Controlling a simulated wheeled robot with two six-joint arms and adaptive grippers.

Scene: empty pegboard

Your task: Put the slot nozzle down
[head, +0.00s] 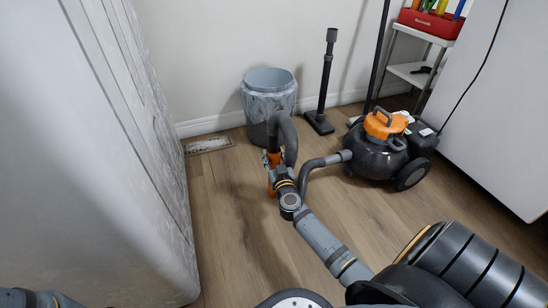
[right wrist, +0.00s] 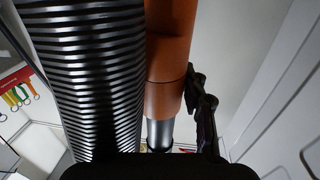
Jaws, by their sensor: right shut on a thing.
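The slot nozzle (head: 272,188) appears as an orange tubular piece with the grey vacuum hose (head: 290,135) curving over beside it. My right gripper (head: 273,160) is shut around the orange piece and holds it upright in front of the grey bin. In the right wrist view the orange tube (right wrist: 168,85) runs up the middle, with the ribbed hose (right wrist: 95,80) at its left and a dark finger (right wrist: 203,110) at its right. The tip is partly hidden, so I cannot tell if it touches the floor. My left gripper is out of view.
A grey bin (head: 268,88) stands at the back wall. A black floor tool (head: 320,123) stands right of it. The orange-topped vacuum (head: 385,140) is on the right, near a shelf (head: 412,72) with a red toolbox (head: 430,22). A pale cabinet (head: 115,150) fills the left. The wooden floor (head: 235,245) between is clear.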

